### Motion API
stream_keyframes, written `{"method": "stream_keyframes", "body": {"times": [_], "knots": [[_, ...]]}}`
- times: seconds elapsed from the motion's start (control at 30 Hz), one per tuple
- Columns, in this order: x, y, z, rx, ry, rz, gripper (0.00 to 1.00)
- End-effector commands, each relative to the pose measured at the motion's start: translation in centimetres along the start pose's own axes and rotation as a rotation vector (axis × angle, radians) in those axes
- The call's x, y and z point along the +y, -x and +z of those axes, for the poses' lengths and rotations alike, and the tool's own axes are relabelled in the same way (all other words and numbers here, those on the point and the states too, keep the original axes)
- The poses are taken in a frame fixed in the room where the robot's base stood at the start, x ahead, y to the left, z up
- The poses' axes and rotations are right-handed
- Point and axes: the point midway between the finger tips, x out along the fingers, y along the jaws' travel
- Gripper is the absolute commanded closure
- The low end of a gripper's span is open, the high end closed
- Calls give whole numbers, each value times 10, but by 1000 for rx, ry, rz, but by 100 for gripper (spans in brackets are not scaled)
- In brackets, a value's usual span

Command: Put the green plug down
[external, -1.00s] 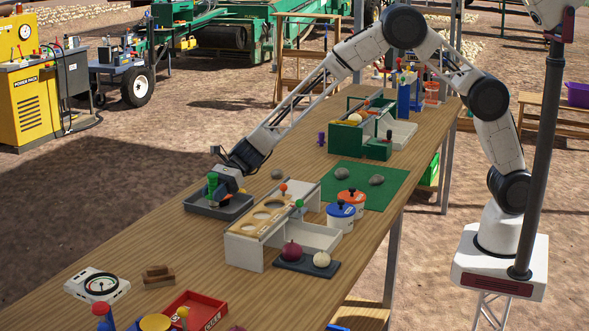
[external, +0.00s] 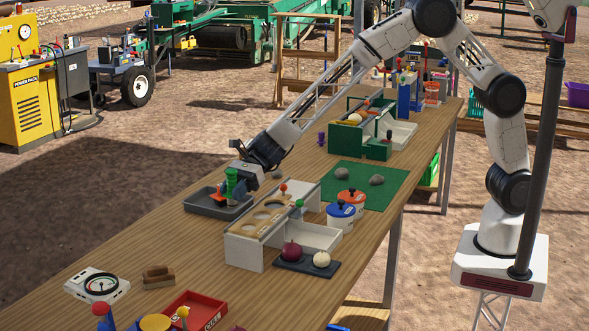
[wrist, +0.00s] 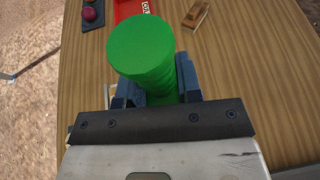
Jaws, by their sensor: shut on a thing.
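The green plug (external: 232,176) is in my gripper (external: 236,188). In the wrist view the green plug (wrist: 141,47) stands between the two blue-grey fingers of my gripper (wrist: 158,82), its round top toward the camera. The fingers are shut on it. In the external view the plug is upright at the right part of the dark grey tray (external: 205,208). The plug's lower end is hidden, so I cannot tell whether it touches anything.
A white and wooden rack with round holes (external: 245,250) stands right in front of the tray. A dark board (external: 305,267) with a red and a white onion lies beside it. A brown block (external: 158,277), a dial gauge (external: 98,285) and a red bin (external: 195,312) are nearer. Bare wood lies left of the rack.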

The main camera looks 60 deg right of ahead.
Motion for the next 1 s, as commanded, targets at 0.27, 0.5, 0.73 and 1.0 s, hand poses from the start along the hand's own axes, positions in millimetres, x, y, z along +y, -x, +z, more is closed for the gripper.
{"method": "stream_keyframes", "body": {"times": [0.27, 0.5, 0.73, 1.0], "knots": [[92, -26, 12, -3, 12, 33, 94], [167, -38, 16, -2, 21, 57, 94], [232, -43, 15, 5, 28, 78, 94], [274, -43, 13, 10, 34, 91, 94]]}}
